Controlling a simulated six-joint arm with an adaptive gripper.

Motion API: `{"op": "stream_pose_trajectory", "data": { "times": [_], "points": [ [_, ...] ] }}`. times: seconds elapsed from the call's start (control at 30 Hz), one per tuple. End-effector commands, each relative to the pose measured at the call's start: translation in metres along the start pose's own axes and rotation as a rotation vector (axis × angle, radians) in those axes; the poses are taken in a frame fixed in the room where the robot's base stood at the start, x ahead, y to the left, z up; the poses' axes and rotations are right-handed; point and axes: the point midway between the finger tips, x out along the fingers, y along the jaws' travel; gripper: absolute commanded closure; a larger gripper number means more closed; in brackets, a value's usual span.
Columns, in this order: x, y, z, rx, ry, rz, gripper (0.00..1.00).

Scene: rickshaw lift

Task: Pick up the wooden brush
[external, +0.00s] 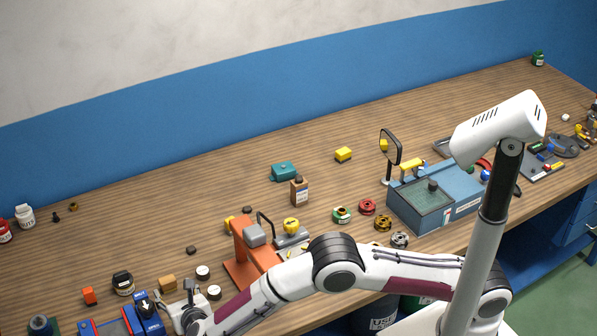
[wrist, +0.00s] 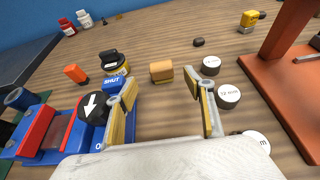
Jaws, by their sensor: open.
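The wooden brush appears to be the small tan-brown block (wrist: 161,72) lying on the wooden bench, with a lighter top and darker body. It also shows in the external view (external: 168,284), just behind my gripper (external: 189,301). In the wrist view my gripper (wrist: 160,88) is open, with its two fingers spread apart. The block lies beyond the fingertips, roughly centred between them. Nothing is between the fingers. Bristles cannot be made out.
A blue and red device (wrist: 60,132) with a black arrow knob stands close to the left finger. White-topped round pieces (wrist: 228,95) sit right of the right finger. A black-capped jar (wrist: 113,66) and an orange block (wrist: 76,74) lie left; an orange stand (wrist: 272,85) stands right.

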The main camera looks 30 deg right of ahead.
Motion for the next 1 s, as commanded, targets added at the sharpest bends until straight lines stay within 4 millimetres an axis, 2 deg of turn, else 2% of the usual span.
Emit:
{"op": "stream_pose_trajectory", "data": {
  "times": [0.33, 0.77, 1.0],
  "points": [
    [0.024, -0.001, -0.001, 0.0, 0.001, -0.001, 0.47],
    [0.027, 0.0, -0.001, -0.001, 0.0, 0.0, 0.47],
    [0.047, -0.002, -0.003, -0.001, -0.001, -0.002, 0.47]
  ]
}}
